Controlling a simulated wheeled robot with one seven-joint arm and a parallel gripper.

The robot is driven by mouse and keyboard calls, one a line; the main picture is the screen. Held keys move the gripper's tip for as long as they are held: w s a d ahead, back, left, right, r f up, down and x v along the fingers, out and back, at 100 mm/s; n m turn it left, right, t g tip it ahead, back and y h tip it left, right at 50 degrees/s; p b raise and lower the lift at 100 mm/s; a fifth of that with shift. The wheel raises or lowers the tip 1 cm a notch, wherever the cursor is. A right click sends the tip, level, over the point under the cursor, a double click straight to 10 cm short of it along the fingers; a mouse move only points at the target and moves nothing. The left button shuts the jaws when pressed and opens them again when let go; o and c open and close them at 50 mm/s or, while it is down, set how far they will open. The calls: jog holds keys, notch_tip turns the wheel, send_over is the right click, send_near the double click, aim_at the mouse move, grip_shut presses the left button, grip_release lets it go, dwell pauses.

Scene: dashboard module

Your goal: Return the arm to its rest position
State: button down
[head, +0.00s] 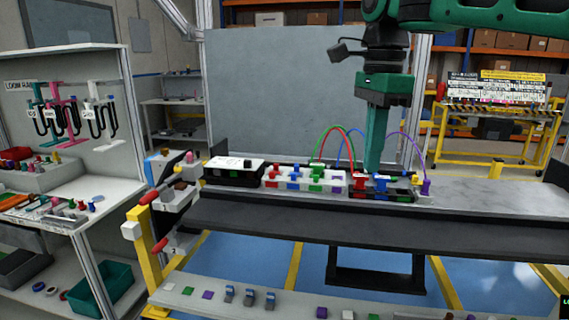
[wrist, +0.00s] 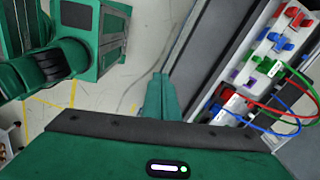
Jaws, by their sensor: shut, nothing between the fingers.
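My gripper (head: 373,165) is green and points straight down at the right-hand end of the dashboard module in the head view. Its fingers are shut with nothing between them, and they also show in the wrist view (wrist: 161,80). The module has a black box with a white top (head: 234,165), a white block with coloured connectors (head: 305,180) and a black block with red and blue connectors (head: 383,187). Whether the fingertips touch the black block, I cannot tell.
The module stands on a long grey bench (head: 480,197), whose right part is bare. A shelf unit (head: 75,190) with connectors and hanging cables stands at the left. A teal bin (head: 103,287) sits low on it. A grey panel (head: 300,95) rises behind the bench.

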jog(key=s+d+f+n, duration=0.3)
jog(key=d+f, duration=0.4)
jog(key=d, duration=0.3)
jog(key=s+d+f+n, duration=0.3)
jog(key=s+d+f, duration=0.4)
jog(key=s+f, duration=0.2)
jog(key=s+d+f+n, duration=0.4)
jog(key=s+d+f, duration=0.3)
jog(key=s+f, duration=0.3)
jog(key=shift+s+d+n, duration=0.3)
jog(key=shift+s, duration=0.2)
jog(key=shift+r, duration=0.1)
jog(key=shift+w+f, duration=0.25)
jog(key=shift+w, duration=0.35)
jog(key=shift+s, duration=0.1)
